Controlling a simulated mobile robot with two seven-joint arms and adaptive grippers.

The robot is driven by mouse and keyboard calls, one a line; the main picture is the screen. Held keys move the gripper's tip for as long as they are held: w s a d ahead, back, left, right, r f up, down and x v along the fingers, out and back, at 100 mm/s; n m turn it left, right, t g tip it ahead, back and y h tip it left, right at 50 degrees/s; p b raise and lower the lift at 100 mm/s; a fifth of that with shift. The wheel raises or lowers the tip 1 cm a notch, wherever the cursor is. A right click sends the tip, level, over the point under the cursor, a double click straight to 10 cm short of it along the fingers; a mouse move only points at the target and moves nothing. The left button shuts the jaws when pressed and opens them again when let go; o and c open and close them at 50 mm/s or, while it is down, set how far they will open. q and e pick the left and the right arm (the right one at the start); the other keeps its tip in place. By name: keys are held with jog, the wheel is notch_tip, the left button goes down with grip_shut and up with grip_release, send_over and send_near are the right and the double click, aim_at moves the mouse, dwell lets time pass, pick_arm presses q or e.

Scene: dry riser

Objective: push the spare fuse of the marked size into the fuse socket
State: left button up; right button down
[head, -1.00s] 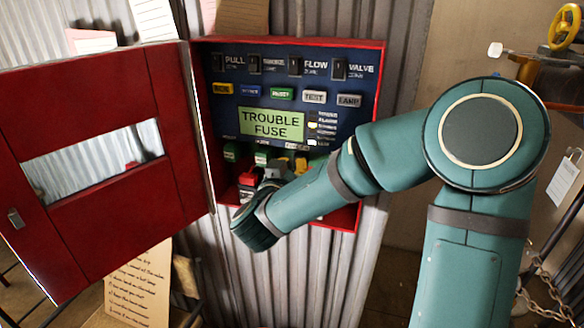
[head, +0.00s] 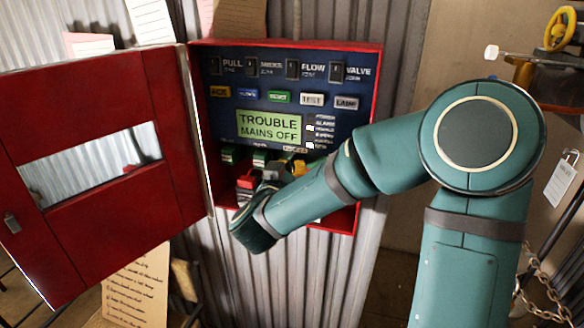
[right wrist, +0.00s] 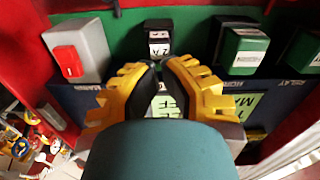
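My right gripper (right wrist: 161,68) has its yellow fingers nearly together, with only a thin gap and nothing clearly between them. In the head view it (head: 296,167) is at the lower panel, partly behind my arm. Just past the fingertips in the right wrist view is a black fuse block (right wrist: 158,40) with a white label, upside down, seemingly reading 2 A. It stands in the row against the green strip. I cannot tell whether the fingertips touch it, and its socket is mostly hidden. My left gripper is not in view.
Green fuse blocks (right wrist: 243,50) stand beside it in the row. A red switch (right wrist: 66,60) on a grey housing is on the other side. The display (head: 269,127) reads TROUBLE MAINS OFF. The red cabinet door (head: 85,225) stands open at left.

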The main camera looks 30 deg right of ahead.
jog(key=v, duration=1.4)
jog(key=w+a+f+n+y, duration=0.2)
jog(key=w+a+f+y, duration=0.3)
jog(key=f, duration=0.7)
jog(key=w+a+f+n+y, duration=0.25)
jog(key=f+y, duration=0.45)
jog(key=f, duration=0.4)
jog(key=s+a+f+n+g+y, duration=0.1)
jog(key=s+a+f+g+y, duration=0.1)
jog(key=s+f+g, duration=0.3)
jog(key=s+a+f+n+g+y, duration=0.1)
jog(key=s+f+g, duration=0.4)
jog(key=s+f, duration=0.6)
notch_tip(320, 180, down, 2)
jog(key=a+y, duration=0.1)
jog(key=y, duration=0.1)
jog(key=shift+f+y, duration=0.2)
jog(key=shift+y, duration=0.1)
